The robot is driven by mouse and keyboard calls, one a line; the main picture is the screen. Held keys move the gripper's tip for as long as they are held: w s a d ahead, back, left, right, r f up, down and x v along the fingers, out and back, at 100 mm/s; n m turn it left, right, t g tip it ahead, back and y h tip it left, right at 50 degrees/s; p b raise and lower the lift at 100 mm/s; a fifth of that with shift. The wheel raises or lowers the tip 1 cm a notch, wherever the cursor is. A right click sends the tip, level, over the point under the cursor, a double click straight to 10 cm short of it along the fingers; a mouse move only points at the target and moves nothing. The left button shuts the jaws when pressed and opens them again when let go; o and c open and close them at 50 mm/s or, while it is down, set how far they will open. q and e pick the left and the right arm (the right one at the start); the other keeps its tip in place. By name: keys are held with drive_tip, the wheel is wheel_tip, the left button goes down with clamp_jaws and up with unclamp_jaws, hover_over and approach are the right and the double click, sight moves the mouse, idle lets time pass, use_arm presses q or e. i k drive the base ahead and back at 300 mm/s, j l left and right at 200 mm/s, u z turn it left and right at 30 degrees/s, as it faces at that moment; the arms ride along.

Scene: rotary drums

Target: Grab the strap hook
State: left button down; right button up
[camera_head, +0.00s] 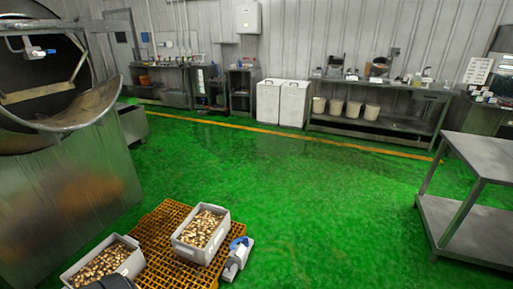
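I cannot make out a strap hook for sure. A small white and blue fitting (35,51) hangs at the bar across the mouth of the large metal drum at the upper left; it is too small to tell whether it is a hook. A dark shape (112,284) at the bottom edge, over the left bin, may be part of my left gripper; it is cut off and its fingers do not show. A grey-white and blue piece (237,259) beside the right bin may be part of my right arm; no fingertips can be made out there.
Two grey bins (201,234) of small brown items sit on or beside an orange grate (165,228). A metal table (480,160) stands at the right. White bins (293,103) and benches line the back wall. The green floor in the middle is clear.

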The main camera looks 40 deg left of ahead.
sight(246, 238)
drive_tip(key=i+j+u, duration=0.1)
drive_tip(key=i+u, duration=0.2)
drive_tip(key=i, duration=0.4)
drive_tip(key=i+u, duration=0.25)
drive_tip(key=i, duration=0.45)
drive_tip(key=i+u, duration=0.25)
drive_tip(key=u, duration=0.2)
drive_tip(key=i+l+u, duration=0.15)
drive_tip(key=u, duration=0.3)
drive_tip(key=i+l+u, duration=0.25)
drive_tip(key=u, duration=0.2)
drive_tip(key=i+l+u, duration=0.25)
drive_tip(key=u, duration=0.15)
drive_tip(key=i+l+u, duration=0.2)
drive_tip(key=u, duration=0.2)
drive_tip(key=i+l+u, duration=0.15)
drive_tip(key=u, duration=0.25)
drive_tip(key=i+l+u, duration=0.1)
drive_tip(key=l+u, duration=0.3)
drive_tip(key=j, duration=0.1)
